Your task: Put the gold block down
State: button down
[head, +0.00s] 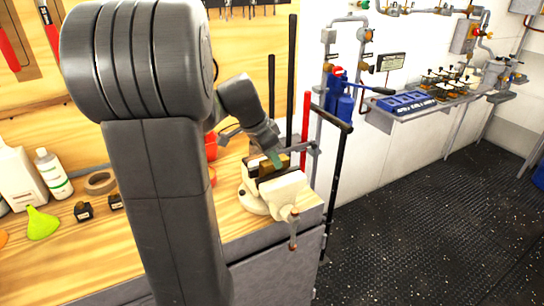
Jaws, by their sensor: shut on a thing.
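The gold block (267,170) shows as a small brownish-gold shape at the tip of my gripper (273,161). It is at the jaws of a cream bench vise (277,190) on the right end of the wooden workbench. My gripper points down at the vise and is shut on the block. A greenish fingertip covers part of the block. I cannot tell whether the block touches the vise. My own arm hides the middle of the bench.
A green funnel (42,223), a white bottle (54,174), a tape roll (100,181) and small dark items stand on the left of the bench (105,245). Upright bars (291,80) rise behind the vise. Dark riveted floor (420,220) is open to the right.

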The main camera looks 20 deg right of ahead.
jog(key=c, duration=1.1)
grip_release()
jog(key=shift+a+r, duration=0.15)
jog(key=shift+r, duration=0.35)
jog(key=v, duration=1.1)
jog(key=shift+r, duration=0.1)
